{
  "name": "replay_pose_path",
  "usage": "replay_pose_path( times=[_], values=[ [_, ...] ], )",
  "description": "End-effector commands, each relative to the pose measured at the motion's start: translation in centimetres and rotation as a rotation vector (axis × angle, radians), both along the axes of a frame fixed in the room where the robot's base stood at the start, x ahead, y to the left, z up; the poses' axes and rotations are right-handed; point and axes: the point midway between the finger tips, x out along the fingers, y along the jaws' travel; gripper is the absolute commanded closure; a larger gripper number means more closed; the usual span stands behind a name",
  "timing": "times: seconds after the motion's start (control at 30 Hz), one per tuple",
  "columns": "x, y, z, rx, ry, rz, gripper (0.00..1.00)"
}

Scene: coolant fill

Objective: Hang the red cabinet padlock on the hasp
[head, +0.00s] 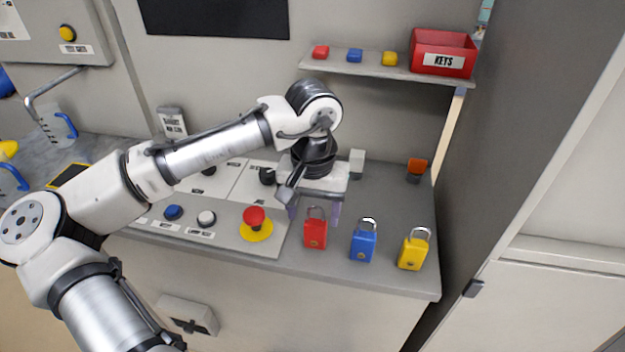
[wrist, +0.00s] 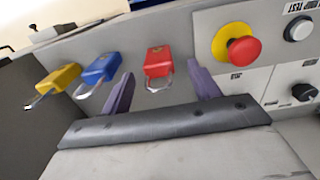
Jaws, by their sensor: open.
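The red padlock (head: 315,234) stands upright on the grey counter, its silver shackle on top, left of the blue and yellow padlocks. It also shows in the wrist view (wrist: 158,62), between the two purple fingers. My gripper (head: 315,208) is open and empty, pointing down just behind the red padlock in the head view. In the wrist view the fingertips of my gripper (wrist: 162,80) lie on either side of the red shackle, without visible contact. I cannot make out a hasp for certain in either view.
A blue padlock (head: 362,242) and a yellow padlock (head: 413,250) stand to the right. A red emergency button (head: 254,218) on the control panel is close on the left. A shelf (head: 385,70) with a red KEYS box (head: 443,54) is above. A dark cabinet side (head: 530,130) bounds the right.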

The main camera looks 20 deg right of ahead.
Motion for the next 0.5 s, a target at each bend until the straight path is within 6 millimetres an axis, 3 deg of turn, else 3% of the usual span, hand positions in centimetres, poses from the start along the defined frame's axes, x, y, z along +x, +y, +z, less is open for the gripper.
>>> replay_pose_path(
  times=[0.3,0.5],
  values=[
    [0.1,0.0,6.9,-0.001,-0.001,-0.002,0.39],
    [0.1,0.1,9.0,0.000,0.000,-0.001,0.39]
  ],
)
